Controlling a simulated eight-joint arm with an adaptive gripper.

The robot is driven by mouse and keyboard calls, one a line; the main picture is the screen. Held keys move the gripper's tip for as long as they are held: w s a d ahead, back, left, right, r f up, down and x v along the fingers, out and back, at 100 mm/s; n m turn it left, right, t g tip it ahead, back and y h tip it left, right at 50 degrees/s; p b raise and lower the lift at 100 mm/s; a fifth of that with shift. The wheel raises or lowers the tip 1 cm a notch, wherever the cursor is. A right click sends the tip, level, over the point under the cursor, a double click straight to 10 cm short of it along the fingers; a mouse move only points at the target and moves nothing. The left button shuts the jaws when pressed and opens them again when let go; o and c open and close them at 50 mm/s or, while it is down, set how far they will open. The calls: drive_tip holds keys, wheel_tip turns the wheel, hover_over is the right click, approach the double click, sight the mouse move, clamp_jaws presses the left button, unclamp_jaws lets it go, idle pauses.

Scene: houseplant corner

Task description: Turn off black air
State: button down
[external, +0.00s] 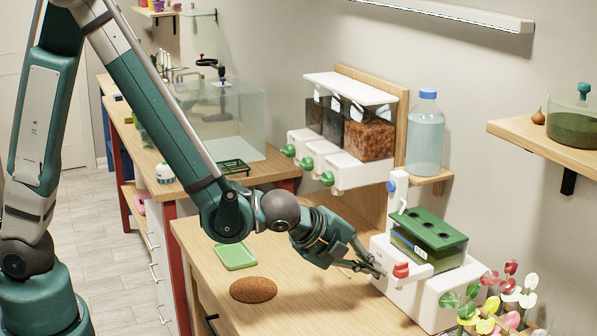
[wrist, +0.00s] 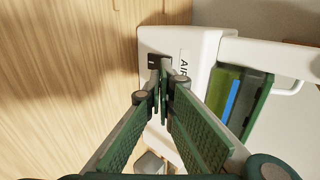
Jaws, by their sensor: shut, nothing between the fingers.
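A small black switch (wrist: 152,57) sits on the white appliance (wrist: 190,42) beside a label that reads "AIR" in the wrist view. I cannot tell which way the switch is set. My gripper (wrist: 160,68) is shut and empty, its fingertips just below the switch and partly overlapping its lower edge in the picture. I cannot tell whether they touch it. In the external view my gripper (external: 379,272) is at the left front of the white appliance (external: 408,293), near a red knob (external: 401,270). The switch cannot be made out there.
A green-lidded tank (external: 430,232) stands on the appliance. Flowers (external: 497,300) are at its right front. A brown oval mat (external: 253,290) and a green tray (external: 236,256) lie on the wooden table. Dispensers with green knobs (external: 326,178) and a bottle (external: 426,135) stand behind.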

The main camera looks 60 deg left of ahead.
drive_tip(key=shift+r, duration=0.1)
drive_tip(key=shift+r+p, duration=0.4)
drive_tip(key=shift+r, duration=0.3)
drive_tip(key=shift+s, duration=0.15)
drive_tip(key=p+v, duration=0.2)
drive_tip(key=v, duration=1)
drive_tip(key=shift+s+r, duration=0.25)
drive_tip(key=shift+r, duration=0.1)
idle(0.4)
idle(0.6)
